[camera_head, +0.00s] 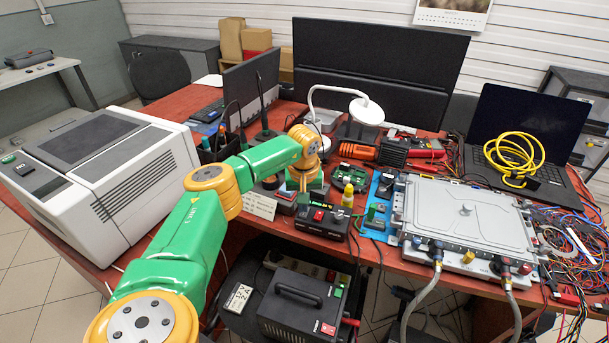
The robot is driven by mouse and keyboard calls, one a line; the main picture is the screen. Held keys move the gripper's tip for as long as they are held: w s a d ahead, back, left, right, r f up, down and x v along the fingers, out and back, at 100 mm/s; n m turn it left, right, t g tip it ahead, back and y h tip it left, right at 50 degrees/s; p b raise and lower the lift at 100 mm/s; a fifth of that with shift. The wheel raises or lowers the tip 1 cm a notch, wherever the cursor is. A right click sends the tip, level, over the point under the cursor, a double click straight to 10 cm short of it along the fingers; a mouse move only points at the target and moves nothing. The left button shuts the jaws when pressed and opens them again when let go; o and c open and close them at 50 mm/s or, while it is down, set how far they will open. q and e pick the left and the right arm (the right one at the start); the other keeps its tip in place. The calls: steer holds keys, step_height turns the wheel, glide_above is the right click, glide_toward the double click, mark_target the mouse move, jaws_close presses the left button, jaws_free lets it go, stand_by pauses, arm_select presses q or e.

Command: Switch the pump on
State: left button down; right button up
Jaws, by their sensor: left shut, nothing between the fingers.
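A small black box (333,225) with a red switch and a green strip sits at the table's front edge, left of the grey plate. It looks like the pump's control, but I cannot read its label. The position of its switch (318,215) is too small to tell. My left gripper (301,192) points down just behind and above the box's left part. It is shut and empty; its fingertips are small and partly lost against the things behind. My right gripper is not in view.
A large grey plate (465,211) with two hoses at its front (425,295) lies to the right. A yellow-capped bottle (348,195) stands close by the box. A white lamp (366,112), monitors and a laptop (522,120) stand behind. Cables crowd the right; a printer (105,170) fills the left.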

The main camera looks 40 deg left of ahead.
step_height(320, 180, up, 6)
steer(key=p, duration=0.4)
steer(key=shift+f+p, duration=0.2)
steer(key=shift+p, duration=0.15)
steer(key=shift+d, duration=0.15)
